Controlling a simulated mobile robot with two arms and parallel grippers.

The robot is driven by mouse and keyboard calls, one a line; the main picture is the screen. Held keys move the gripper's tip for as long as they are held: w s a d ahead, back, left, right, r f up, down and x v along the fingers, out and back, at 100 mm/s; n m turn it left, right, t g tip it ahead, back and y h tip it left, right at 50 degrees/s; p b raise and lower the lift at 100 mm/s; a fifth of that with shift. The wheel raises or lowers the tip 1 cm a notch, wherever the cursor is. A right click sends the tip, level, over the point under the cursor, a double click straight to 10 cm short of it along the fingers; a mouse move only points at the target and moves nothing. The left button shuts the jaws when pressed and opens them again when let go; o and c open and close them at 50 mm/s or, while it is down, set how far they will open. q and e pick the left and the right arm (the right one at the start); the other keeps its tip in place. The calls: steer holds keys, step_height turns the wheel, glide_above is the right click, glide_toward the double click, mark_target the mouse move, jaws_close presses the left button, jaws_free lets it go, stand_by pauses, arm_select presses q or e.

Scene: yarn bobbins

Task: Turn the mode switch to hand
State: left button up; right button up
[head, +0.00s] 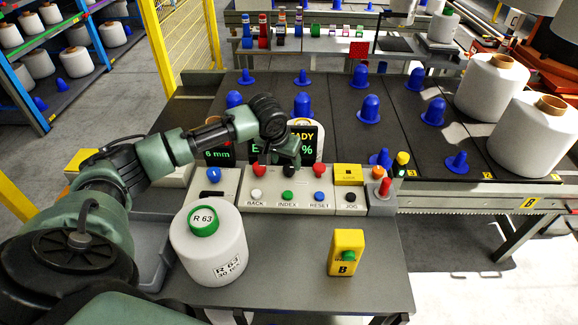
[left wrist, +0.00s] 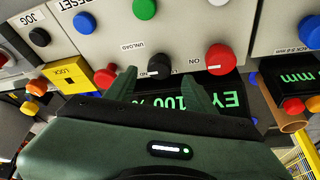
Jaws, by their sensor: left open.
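A grey control panel (head: 240,203) stands on the table in the head view, with red, white, green, blue and black buttons. My left gripper (head: 288,158) points down at its upper row, between two red buttons. In the left wrist view my open left gripper (left wrist: 160,80) has a finger on each side of a small black knob (left wrist: 159,66). The knob sits between the two red buttons, with small labels beside it, one reading UNLOAD. I cannot read a HAND label. Whether the fingers touch the knob is unclear. My right gripper is not in view.
Close by are a yellow lock box (head: 348,174), a second panel with a blue knob (head: 213,174) and a display (head: 305,138) behind. A white R 63 bobbin (head: 208,245) and a yellow B box (head: 346,254) stand in front. Blue cones fill the dark belts behind.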

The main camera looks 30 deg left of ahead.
mark_target(289, 168)
arm_select(q)
steer(key=x, duration=0.4)
jaws_close()
steer(key=shift+d+r+n+p, duration=0.15)
steer(key=shift+n+p, duration=0.15)
steer(key=shift+p, duration=0.4)
steer(key=n+p, duration=0.2)
steer(key=p, duration=0.1)
steer(key=n+g+y+p, duration=0.1)
steer(key=n+p, duration=0.1)
steer(key=p, duration=0.1)
steer(key=shift+d+y, duration=0.15)
steer(key=shift+y, duration=0.15)
steer(key=shift+w+n+y+p, duration=0.1)
steer(key=shift+n+y+p, duration=0.3)
steer(key=shift+n+p, duration=0.7)
steer(key=shift+f+n+g+p, duration=0.2)
steer(key=shift+n+g+p, duration=0.25)
steer(key=shift+n, duration=0.55)
steer(key=shift+y, duration=0.3)
